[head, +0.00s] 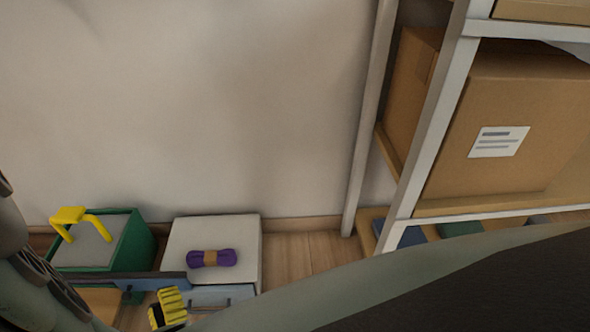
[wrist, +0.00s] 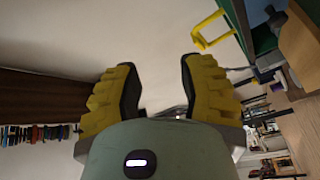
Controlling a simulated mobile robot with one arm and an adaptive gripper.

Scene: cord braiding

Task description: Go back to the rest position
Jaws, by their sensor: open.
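My gripper shows in the wrist view (wrist: 157,66) with its two yellow ridged fingers wide apart and nothing between them. In the head view, yellow ridged finger pads of my gripper (head: 168,308) show at the bottom left, in front of a low white-topped unit.
A green box (head: 138,240) with a yellow handle-like part (head: 70,215) stands left of the white unit. A shelf rack (head: 425,140) with a large cardboard box (head: 510,120) stands at the right. Some wood floor (head: 305,255) is bare between unit and rack.

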